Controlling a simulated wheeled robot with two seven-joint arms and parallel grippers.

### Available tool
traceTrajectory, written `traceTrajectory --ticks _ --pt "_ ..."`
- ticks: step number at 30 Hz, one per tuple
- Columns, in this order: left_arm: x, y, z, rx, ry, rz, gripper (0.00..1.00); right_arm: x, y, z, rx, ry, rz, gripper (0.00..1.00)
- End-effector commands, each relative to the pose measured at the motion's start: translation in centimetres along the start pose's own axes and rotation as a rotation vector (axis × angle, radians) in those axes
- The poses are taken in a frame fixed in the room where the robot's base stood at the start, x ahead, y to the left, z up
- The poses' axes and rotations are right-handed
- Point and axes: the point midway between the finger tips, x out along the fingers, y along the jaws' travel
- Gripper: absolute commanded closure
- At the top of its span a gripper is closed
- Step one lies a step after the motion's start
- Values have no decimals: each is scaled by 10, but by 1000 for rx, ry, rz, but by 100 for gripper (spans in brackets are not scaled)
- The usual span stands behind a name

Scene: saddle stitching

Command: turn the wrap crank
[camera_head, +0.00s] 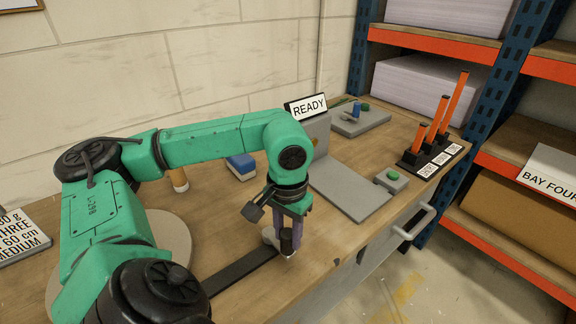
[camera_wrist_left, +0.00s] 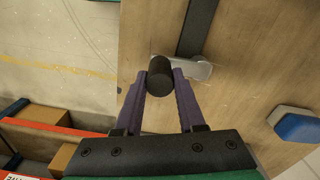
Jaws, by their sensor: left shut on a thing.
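The wrap crank shows as a silver arm (camera_wrist_left: 190,68) with an upright black knob (camera_wrist_left: 158,84) in the left wrist view. My left gripper (camera_wrist_left: 160,76) has its two purple fingers closed on the knob, one on each side. In the head view my left gripper (camera_head: 288,238) points down at the bench near its front edge. The silver crank arm (camera_head: 268,236) shows beside the fingers, partly hidden by them. My right gripper is in neither view.
A black strip (camera_head: 240,269) lies along the wooden bench by the crank. A blue-topped block (camera_head: 241,166) stands behind my arm. A grey plate with a READY sign (camera_head: 307,106), a green-button box (camera_head: 391,179) and orange sticks (camera_head: 440,118) stand to the right.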

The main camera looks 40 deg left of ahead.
Motion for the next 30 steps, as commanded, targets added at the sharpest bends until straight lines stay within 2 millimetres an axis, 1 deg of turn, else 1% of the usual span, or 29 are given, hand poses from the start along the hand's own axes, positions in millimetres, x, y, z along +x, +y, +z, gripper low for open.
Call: traceTrajectory --ticks 1,2,3,4,13,15,17,20,21,23,24,25,26,27,30 --pt "-2 -1 -1 -2 2 -1 100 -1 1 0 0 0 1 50" --pt "-2 -1 -1 -2 2 -1 58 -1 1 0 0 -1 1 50" --pt "-2 -1 -1 -2 2 -1 42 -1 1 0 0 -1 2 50" --pt "-2 -1 -1 -2 2 -1 31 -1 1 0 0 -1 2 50" --pt "-1 0 0 -1 1 0 31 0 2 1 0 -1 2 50" --pt "-5 0 -1 -1 1 0 31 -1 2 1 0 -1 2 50" --pt "-13 0 -1 -1 4 1 31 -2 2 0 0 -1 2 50" --pt "-36 1 -1 0 6 4 31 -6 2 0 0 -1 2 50" --pt "-50 1 -1 1 6 5 31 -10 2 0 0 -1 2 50" --pt "-69 1 -1 2 7 6 31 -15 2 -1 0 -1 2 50" --pt "-84 1 -1 1 7 7 31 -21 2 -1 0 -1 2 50" --pt "-93 1 -1 2 6 6 31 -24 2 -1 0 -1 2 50" --pt "-104 1 -1 2 6 5 31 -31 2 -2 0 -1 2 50" --pt "-121 0 0 -1 5 1 31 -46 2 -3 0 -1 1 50" --pt "-140 -1 0 -2 3 -1 31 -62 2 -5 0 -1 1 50"
